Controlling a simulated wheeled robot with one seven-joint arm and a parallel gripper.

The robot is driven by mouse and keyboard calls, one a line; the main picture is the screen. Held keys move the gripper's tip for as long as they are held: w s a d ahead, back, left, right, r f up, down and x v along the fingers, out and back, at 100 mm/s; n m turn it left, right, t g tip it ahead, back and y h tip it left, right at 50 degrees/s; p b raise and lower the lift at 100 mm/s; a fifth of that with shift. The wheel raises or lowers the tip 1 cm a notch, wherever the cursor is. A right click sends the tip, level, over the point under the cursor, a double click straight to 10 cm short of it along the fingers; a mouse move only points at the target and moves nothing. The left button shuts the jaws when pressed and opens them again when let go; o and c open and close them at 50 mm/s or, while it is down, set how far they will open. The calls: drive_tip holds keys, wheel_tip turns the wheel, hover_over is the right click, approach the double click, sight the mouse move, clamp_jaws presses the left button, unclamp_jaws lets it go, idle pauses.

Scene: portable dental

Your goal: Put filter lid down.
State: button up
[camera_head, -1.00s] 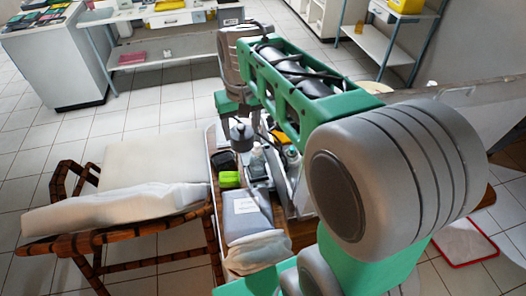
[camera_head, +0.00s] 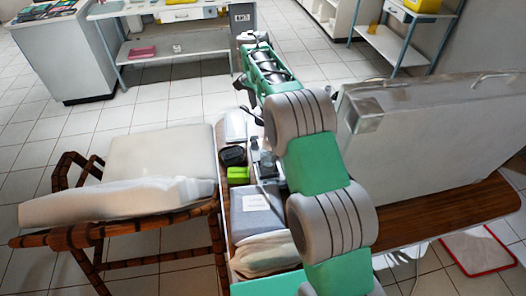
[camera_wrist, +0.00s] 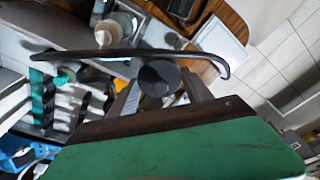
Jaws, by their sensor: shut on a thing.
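In the wrist view my gripper (camera_wrist: 161,90) has its two fingers on either side of a dark round piece (camera_wrist: 160,76), which looks like the filter lid, held between them. It is above the cluttered work table. In the head view my arm reaches away over the table, and the fingers and the held piece cannot be made out clearly behind it. I cannot tell whether the lid touches anything below.
A black dish (camera_head: 232,156), a green block (camera_head: 238,174), a blue-grey box (camera_head: 257,218) and a cloth bag (camera_head: 264,254) line the table's left side. A large grey case (camera_head: 435,130) stands right of my arm. A bottle (camera_wrist: 118,28) is near my gripper.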

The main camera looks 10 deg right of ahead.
sight(259, 115)
wheel_tip(259, 115, down, 16)
drive_tip(key=p, duration=0.3)
drive_tip(key=shift+f, duration=0.6)
drive_tip(key=o, duration=1.3)
drive_tip(key=shift+o, duration=0.2)
drive_tip(key=shift+r, duration=0.15)
drive_tip(key=shift+r, duration=0.35)
drive_tip(key=r, duration=0.3)
drive_tip(key=s+a+r+b, duration=0.1)
drive_tip(key=r, duration=0.3)
drive_tip(key=r+b, duration=0.1)
drive_tip(key=r, duration=0.3)
drive_tip(key=shift+s+a+r, duration=0.15)
drive_tip(key=shift+s, duration=0.05)
